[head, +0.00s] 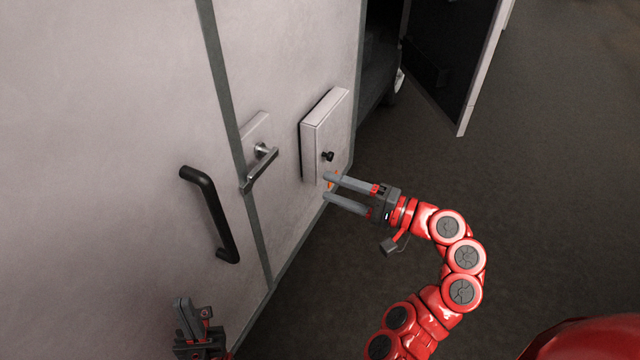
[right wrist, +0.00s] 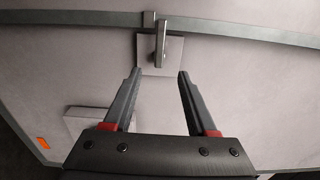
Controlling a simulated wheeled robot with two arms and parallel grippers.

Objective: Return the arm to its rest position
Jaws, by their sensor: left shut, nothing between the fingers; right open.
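My right arm reaches in from the lower right of the head view. Its gripper (head: 328,187) is open and empty, with the two grey fingers apart and pointing left, in front of the pale wall just below a small wall box (head: 322,130). In the right wrist view the open fingers (right wrist: 159,74) have nothing between them, and a metal lever handle (right wrist: 161,42) shows beyond their tips. My left gripper (head: 183,308) is at the bottom left of the head view, shut and empty, below a black pull handle (head: 212,215). Most of the left arm is out of view.
The lever handle (head: 262,165) sits on the pale panel beside a grey vertical strip (head: 228,100). The wall box has a black knob (head: 327,156). A dark opening and an open door panel (head: 455,60) are at the top right. The dark floor (head: 560,190) on the right is clear.

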